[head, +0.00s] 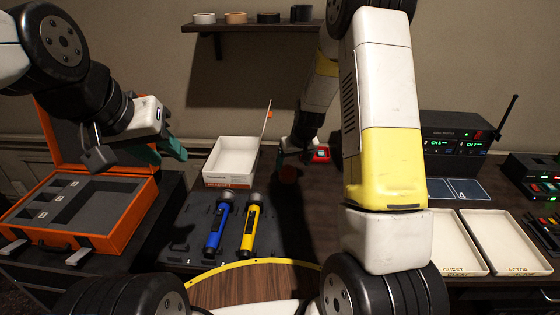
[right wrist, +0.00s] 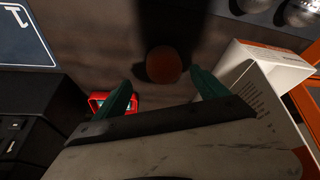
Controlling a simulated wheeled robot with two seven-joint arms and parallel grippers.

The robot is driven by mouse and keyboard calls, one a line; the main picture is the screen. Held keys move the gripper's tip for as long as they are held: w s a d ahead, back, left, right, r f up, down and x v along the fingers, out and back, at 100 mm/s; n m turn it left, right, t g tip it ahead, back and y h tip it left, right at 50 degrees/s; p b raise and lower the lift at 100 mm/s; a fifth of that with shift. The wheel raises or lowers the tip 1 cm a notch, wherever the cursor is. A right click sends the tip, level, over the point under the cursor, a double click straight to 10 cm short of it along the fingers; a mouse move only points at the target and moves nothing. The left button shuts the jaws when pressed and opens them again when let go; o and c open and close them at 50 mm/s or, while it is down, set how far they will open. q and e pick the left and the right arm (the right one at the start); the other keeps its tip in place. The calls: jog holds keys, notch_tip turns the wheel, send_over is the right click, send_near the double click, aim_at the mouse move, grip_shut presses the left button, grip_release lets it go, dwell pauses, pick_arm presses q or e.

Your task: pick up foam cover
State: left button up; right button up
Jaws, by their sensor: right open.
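A small round dark-orange piece, which looks like the foam cover (head: 289,174), sits on the dark desk right of the white box. In the right wrist view the foam cover (right wrist: 163,65) shows in shadow beyond the fingertips, between their lines. My right gripper (head: 294,156) is partly hidden by its own arm in the head view. In the right wrist view its two green fingers (right wrist: 161,80) are spread with nothing between them. My left gripper (head: 164,151) hangs near the orange case, its green fingers apart and empty.
A blue microphone (head: 217,229) and a yellow one (head: 250,228) lie on a dark mat. A white open box (head: 231,160) stands behind them. A small red object (head: 321,154) lies near the right gripper. An orange foam-lined case (head: 130,225) is left; two trays (head: 475,268) are right.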

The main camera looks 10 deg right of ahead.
aim_at(289, 169)
jog(key=x, duration=0.5)
jog(key=shift+a+f, duration=0.35)
jog(key=shift+a, duration=0.05)
jog(key=shift+s, duration=0.1)
jog(key=c, duration=1.4)
